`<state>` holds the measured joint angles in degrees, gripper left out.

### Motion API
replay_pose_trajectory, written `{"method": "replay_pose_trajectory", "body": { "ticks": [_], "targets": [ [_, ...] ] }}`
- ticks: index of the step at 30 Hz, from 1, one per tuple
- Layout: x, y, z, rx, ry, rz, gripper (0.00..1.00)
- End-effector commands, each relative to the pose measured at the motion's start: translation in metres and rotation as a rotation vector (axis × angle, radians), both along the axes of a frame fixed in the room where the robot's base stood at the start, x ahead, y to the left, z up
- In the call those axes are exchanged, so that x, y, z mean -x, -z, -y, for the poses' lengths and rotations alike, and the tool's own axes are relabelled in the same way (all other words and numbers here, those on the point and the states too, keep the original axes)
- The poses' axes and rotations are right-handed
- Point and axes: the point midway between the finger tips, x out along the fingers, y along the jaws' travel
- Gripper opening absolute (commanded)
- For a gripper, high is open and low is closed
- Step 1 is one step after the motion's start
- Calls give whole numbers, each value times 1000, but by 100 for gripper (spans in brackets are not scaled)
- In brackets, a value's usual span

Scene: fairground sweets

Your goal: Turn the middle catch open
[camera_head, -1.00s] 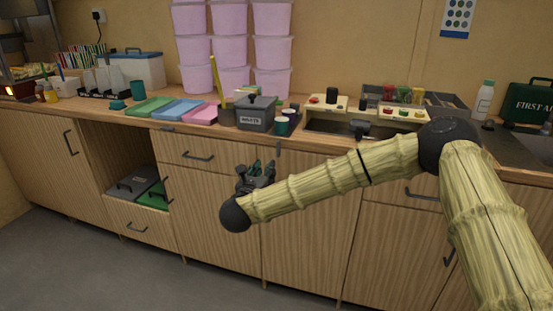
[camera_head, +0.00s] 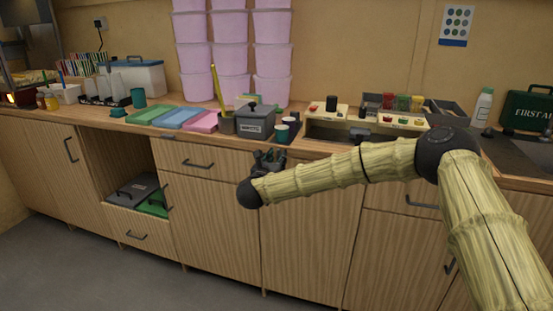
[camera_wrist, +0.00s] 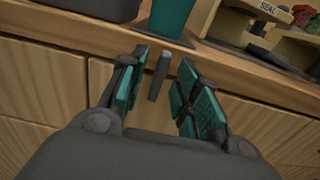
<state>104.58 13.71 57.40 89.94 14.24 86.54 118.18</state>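The middle catch (camera_wrist: 159,76) is a dark bar on the cabinet front, just below the counter edge. In the wrist view it stands lengthwise, slightly tilted, between the two teal-padded fingers of my gripper (camera_wrist: 163,64). The fingers are apart, one on each side of the catch, with a visible gap at each side. In the head view my gripper (camera_head: 268,158) is in front of the cabinet just under the counter and hides the catch. Another dark catch (camera_head: 167,137) lies flat along the counter edge to the left.
Above the catch, a teal cup (camera_wrist: 172,17) stands near the counter edge, beside a grey lidded waste bin (camera_head: 255,122). A tray unit marked SEAL (camera_wrist: 267,10) is to the right. Drawer handles (camera_head: 197,164) protrude from the fronts. The floor before the cabinets is clear.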

Motion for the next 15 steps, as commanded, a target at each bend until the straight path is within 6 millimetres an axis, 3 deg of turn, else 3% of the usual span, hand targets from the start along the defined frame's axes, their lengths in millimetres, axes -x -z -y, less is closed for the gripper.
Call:
{"method": "replay_pose_trajectory", "body": {
  "ticks": [10, 11, 15],
  "targets": [
    [-4, 0, 1, 1, -1, -1, 32],
    [-4, 0, 1, 1, -1, -1, 30],
    [-3, 0, 1, 1, -1, -1, 5]
  ]
}}
